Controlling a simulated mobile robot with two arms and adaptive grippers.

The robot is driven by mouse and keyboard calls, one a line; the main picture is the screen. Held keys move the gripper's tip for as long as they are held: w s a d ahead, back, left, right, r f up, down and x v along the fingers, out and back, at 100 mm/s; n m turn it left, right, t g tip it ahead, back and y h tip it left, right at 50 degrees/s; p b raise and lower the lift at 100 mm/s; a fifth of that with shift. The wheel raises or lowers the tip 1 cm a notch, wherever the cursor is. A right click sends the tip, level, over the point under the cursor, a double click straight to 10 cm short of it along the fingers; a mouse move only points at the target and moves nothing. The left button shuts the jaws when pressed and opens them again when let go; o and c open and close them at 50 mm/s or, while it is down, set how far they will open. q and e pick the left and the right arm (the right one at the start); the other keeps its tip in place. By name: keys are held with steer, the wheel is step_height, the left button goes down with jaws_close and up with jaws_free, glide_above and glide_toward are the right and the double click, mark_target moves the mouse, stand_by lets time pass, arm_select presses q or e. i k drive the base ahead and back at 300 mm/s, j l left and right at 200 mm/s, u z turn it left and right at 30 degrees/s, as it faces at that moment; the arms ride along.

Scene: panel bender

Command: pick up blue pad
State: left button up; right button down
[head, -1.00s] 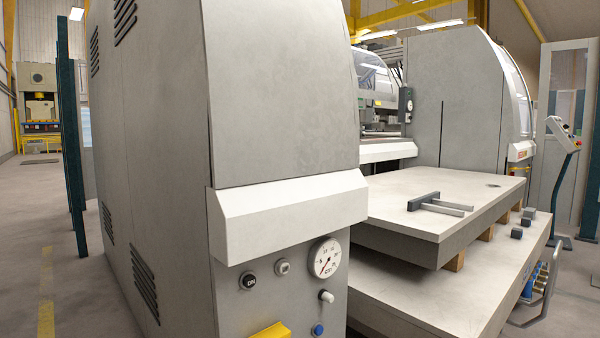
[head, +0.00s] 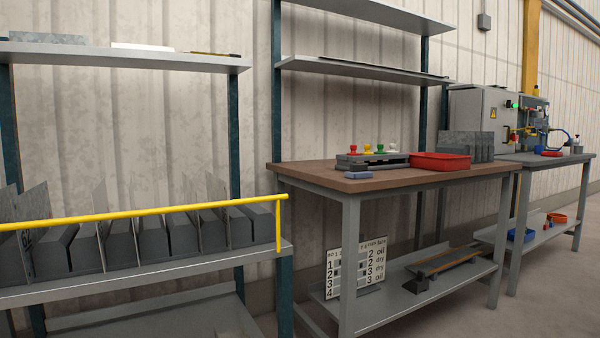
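A small flat blue-grey pad (head: 357,175) lies near the front left edge of the brown-topped workbench (head: 440,180) in the head view. A small dark piece (head: 358,167) sits right behind it; I cannot tell whether they touch. Neither of my grippers shows in this view.
Behind the pad stands a grey rack with coloured knobs (head: 372,158), with a red tray (head: 440,161) to its right. A slotted rack (head: 100,240) with a yellow rail (head: 140,212) stands at left. A second bench (head: 545,160) stands at right. Floor shows at lower right.

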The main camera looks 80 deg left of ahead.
mark_target(358, 171)
steer(key=u, duration=2.25)
